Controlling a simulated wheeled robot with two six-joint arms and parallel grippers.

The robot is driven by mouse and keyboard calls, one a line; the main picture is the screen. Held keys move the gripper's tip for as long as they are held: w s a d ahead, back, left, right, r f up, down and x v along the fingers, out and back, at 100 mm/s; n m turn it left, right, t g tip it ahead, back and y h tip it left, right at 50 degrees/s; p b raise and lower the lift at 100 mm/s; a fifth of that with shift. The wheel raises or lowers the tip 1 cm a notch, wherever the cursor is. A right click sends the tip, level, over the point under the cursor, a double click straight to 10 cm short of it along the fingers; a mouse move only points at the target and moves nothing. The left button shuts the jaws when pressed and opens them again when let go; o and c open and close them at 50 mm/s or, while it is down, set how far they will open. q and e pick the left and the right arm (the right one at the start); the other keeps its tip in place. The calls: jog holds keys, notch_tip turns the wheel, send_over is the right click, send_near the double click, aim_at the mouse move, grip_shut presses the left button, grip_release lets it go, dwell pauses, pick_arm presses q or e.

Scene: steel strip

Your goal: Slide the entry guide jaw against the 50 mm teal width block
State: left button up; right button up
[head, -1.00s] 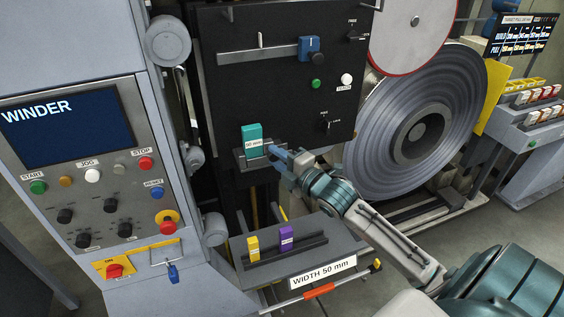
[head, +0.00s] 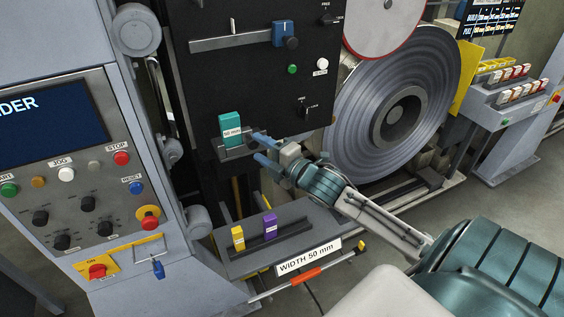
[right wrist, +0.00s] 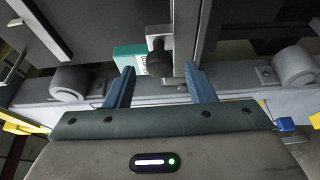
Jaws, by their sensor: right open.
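The teal 50 mm width block (head: 231,129) stands upright on a small grey ledge on the black panel. In the right wrist view the teal block (right wrist: 130,62) shows beyond the left finger, partly hidden. My right gripper (head: 259,149) is open, just right of the block, its blue fingers pointing left toward the ledge. In the right wrist view a round black knob (right wrist: 160,60) lies between and beyond the fingertips, beside an upright grey bar. I cannot tell which part is the entry guide jaw; the knob may belong to it. My left gripper is not in view.
A blue slider (head: 285,34) sits on a rail above. Yellow (head: 238,238) and purple (head: 270,227) blocks stand on a lower shelf with a WIDTH 50 mm label (head: 308,258). A large coil (head: 400,105) is behind my right arm; the winder control panel (head: 70,190) is left.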

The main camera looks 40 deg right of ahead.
jog(key=s+d, duration=0.1)
jog(key=s, duration=0.7)
jog(key=shift+s+p, duration=0.2)
jog(key=shift+p, duration=0.25)
jog(key=shift+d, duration=0.1)
dwell(0.3)
